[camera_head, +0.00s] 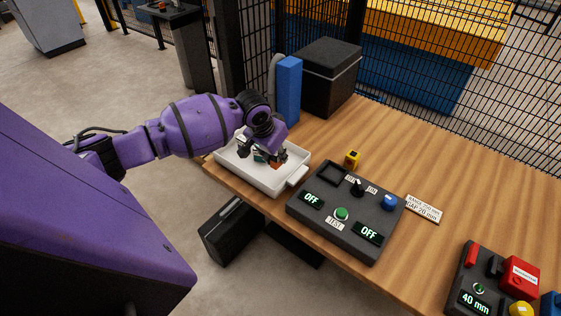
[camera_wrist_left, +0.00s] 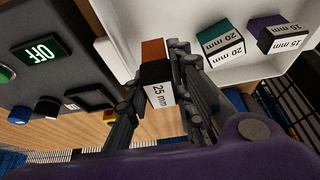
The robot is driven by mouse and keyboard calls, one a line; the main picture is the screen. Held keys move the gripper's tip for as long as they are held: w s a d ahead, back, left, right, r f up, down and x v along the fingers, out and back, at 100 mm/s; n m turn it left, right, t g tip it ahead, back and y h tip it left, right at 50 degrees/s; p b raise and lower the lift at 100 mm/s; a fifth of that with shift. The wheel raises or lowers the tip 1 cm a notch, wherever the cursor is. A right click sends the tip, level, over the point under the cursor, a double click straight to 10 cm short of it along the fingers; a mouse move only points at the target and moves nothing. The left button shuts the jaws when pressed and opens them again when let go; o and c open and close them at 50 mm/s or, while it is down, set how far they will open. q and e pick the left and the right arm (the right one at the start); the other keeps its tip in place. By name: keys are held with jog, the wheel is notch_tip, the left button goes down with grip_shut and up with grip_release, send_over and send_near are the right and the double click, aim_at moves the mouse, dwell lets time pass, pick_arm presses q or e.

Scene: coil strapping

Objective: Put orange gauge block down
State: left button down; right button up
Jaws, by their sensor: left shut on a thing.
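My left gripper (camera_head: 262,152) is over the white tray (camera_head: 265,183) on the wooden table. In the left wrist view the gripper (camera_wrist_left: 160,95) is shut on the orange gauge block (camera_wrist_left: 153,50), which has an orange end and a label reading 25 mm. The block (camera_head: 277,164) also shows as a small orange patch below the fingers in the head view. A green block (camera_wrist_left: 217,37) labelled 20 mm and a purple block (camera_wrist_left: 268,27) labelled 15 mm lie in the tray. I cannot tell whether the orange block touches the tray. My right gripper is not in view.
A dark control panel (camera_head: 325,223) with OFF displays stands right of the tray. A blue upright box (camera_head: 288,90) and a black box (camera_head: 322,75) stand behind, before a mesh fence.

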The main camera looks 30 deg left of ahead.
aim_at(280, 161)
pick_arm(q)
jog(key=w+f, duration=0.2)
jog(key=shift+a+f, duration=0.3)
jog(key=shift+a, duration=0.1)
jog(key=shift+f+b, duration=0.3)
jog(key=shift+f, duration=1.1)
jog(key=shift+f, duration=0.15)
jog(key=c, duration=1.5)
grip_release()
jog(key=shift+r, duration=0.5)
jog(key=p+v, duration=0.1)
jog(key=v, duration=1)
jog(key=shift+s+r+p, duration=0.1)
jog(key=shift+s+p, duration=0.15)
jog(key=shift+p, duration=0.05)
